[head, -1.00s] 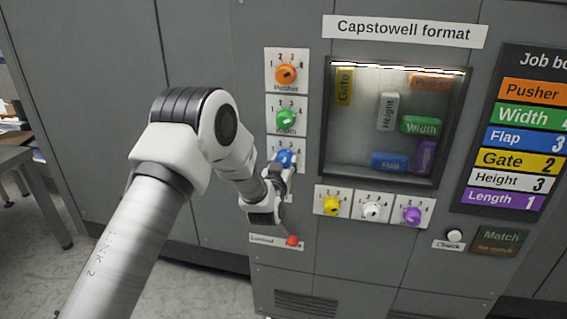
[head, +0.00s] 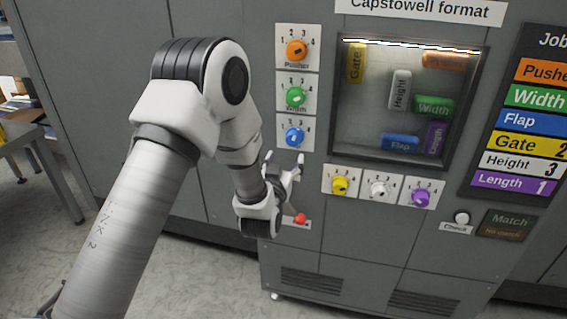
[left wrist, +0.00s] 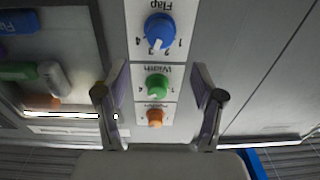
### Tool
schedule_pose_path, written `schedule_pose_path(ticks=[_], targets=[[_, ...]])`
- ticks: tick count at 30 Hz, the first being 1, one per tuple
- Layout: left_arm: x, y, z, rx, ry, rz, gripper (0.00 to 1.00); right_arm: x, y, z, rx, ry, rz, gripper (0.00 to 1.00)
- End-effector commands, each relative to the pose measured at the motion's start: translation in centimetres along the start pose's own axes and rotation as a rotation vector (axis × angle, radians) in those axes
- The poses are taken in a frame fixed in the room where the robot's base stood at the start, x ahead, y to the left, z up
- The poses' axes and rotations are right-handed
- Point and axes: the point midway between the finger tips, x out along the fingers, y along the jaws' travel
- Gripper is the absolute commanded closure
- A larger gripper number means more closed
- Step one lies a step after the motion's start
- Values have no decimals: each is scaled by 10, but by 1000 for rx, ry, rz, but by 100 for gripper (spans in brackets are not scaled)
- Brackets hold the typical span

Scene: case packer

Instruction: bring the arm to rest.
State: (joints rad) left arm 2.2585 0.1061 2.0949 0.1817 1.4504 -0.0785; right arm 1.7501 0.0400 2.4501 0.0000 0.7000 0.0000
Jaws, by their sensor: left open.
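My left gripper (head: 284,162) is open and empty, just below the blue Flap knob (head: 294,137) in the head view, standing off the panel. In the left wrist view its two fingers (left wrist: 160,88) are spread, with the Flap knob (left wrist: 160,30), the green Width knob (left wrist: 157,85) and the orange Pusher knob (left wrist: 155,117) visible beyond and between them, upside down. My left arm (head: 140,210) is bent and reaches in from the lower left. My right gripper is not in view.
The grey cabinet also carries yellow (head: 340,185), white (head: 378,189) and purple (head: 421,197) knobs under a window (head: 350,150). A red button (head: 300,219) sits close to the gripper, and a Check button (head: 462,217) is at right. A grey table (head: 30,140) stands at far left.

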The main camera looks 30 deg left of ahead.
Motion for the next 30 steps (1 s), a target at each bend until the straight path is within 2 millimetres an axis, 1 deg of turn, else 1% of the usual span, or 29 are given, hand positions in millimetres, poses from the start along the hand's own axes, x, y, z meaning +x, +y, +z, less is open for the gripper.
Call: schedule_pose_path(ticks=[1, 4, 17, 19, 20, 22, 23, 25, 26, 27, 29, 30], targets=[[-7, 0, 0, 1, 0, 1, 32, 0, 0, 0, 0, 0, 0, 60], [-14, 0, -1, 1, 2, 0, 32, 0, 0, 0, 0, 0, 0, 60], [-15, 0, 0, 0, 2, 0, 32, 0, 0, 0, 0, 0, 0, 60], [-16, 0, 3, 2, -5, 0, 32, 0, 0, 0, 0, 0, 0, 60], [-17, -1, 8, 5, -14, 0, 32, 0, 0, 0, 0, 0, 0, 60], [-22, -1, 32, 17, -56, 2, 32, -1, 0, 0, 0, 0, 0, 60], [-26, -1, 47, 26, -83, 4, 32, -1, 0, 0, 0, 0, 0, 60], [-46, -3, 92, 54, -178, 14, 32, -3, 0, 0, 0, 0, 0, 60], [-58, -3, 115, 67, -231, 22, 32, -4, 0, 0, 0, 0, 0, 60], [-76, -4, 145, 83, -317, 36, 32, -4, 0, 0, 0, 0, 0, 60], [-109, -5, 190, 104, -462, 60, 32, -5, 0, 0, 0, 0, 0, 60], [-134, -7, 217, 116, -563, 74, 32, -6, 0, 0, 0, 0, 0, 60]])
